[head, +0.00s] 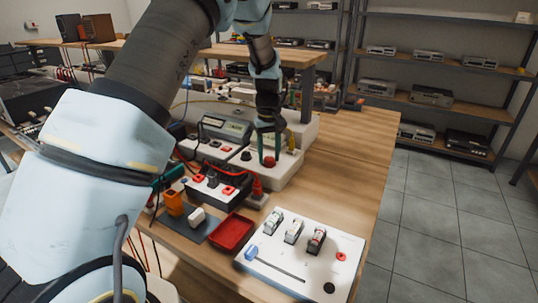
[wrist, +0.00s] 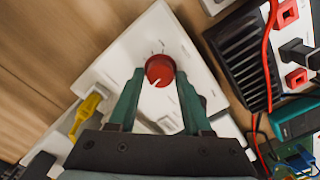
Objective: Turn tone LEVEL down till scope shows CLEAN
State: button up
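A red knob (wrist: 160,70) with a white pointer line sits on a white panel (wrist: 135,48). In the wrist view its pointer aims toward the lower left. In the head view the red knob (head: 269,162) shows below my fingertips. My gripper (wrist: 160,78) has its two green fingers apart, one on each side of the knob, with small gaps seeming to remain. In the head view my gripper (head: 268,148) points down over the white unit. I cannot make out a scope reading or label; a grey instrument with a display (head: 226,127) stands left of the knob.
A yellow plug (wrist: 88,108) is in the white unit beside my fingers. Red cables (head: 235,162) run near a black box with red terminals (head: 213,188). A red tray (head: 232,232) and a white slider panel (head: 300,250) lie nearer the front.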

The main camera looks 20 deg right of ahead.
aim_at(269, 157)
jog(key=o, duration=0.3)
notch_tip(269, 157, up, 11)
jog(key=shift+f+b, duration=0.1)
jog(key=shift+b, duration=1.05)
jog(key=shift+t, duration=0.6)
jog(key=s+a+f, duration=0.1)
jog(key=s+a, duration=0.1)
jog(key=a, duration=0.7)
jog(key=s+a+f, duration=0.1)
jog(key=s+a, duration=0.1)
jog(key=a, duration=0.7)
jog(key=s+a+f, duration=0.1)
jog(key=s+a, duration=0.2)
jog(key=a, duration=0.6)
jog(key=shift+a, duration=0.2)
jog(key=s+a, duration=0.2)
jog(key=s+a+f, duration=0.1)
jog(key=s+a, duration=0.3)
jog(key=s, duration=0.1)
jog(key=shift+s+a+f, duration=0.1)
jog(key=shift+a+f, duration=0.1)
jog(key=shift+f, duration=0.2)
